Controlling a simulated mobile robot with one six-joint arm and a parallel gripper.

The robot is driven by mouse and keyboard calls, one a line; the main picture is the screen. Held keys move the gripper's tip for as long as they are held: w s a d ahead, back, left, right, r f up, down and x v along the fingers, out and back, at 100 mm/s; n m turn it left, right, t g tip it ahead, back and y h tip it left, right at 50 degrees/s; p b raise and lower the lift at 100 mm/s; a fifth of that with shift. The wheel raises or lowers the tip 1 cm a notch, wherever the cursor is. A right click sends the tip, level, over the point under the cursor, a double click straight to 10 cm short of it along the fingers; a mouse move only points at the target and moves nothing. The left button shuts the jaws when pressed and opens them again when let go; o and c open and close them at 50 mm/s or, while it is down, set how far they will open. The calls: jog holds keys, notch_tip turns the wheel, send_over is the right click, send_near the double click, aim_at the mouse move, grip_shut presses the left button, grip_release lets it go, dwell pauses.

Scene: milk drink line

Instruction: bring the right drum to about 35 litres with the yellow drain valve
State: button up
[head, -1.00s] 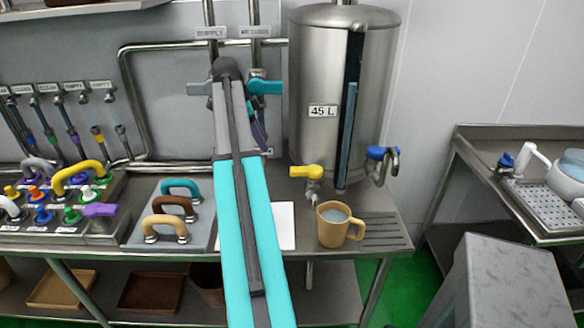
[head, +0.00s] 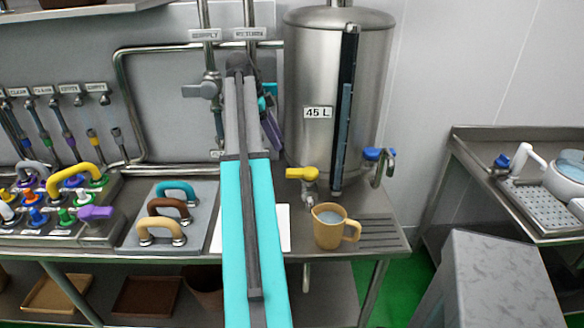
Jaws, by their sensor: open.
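The steel drum (head: 308,75) stands at the back of the bench, with a "45 L" label and a dark vertical sight strip with a bluish column (head: 344,125). The yellow drain valve (head: 301,173) is low on the drum's front left, its handle pointing left. A tan mug (head: 328,237) with pale liquid stands on the bench below the valve. My arm reaches up the middle of the head view, left of the drum. My gripper (head: 269,122) is mostly hidden behind my arm's end; only a purple part shows, left of the drum and above the yellow valve.
A blue valve (head: 379,154) sits at the drum's right side. A grey-handled valve (head: 205,91) is on the supply pipe. A panel with teal, brown and tan handles (head: 160,215) and a board of coloured knobs (head: 66,200) lie left. A grated tray (head: 545,205) stands right.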

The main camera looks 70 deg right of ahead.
aim_at(293, 171)
jog(key=shift+p+x, duration=1.65)
jog(key=shift+x, duration=5)
jog(key=shift+a, duration=0.1)
jog(key=shift+c, duration=0.3)
grip_shut()
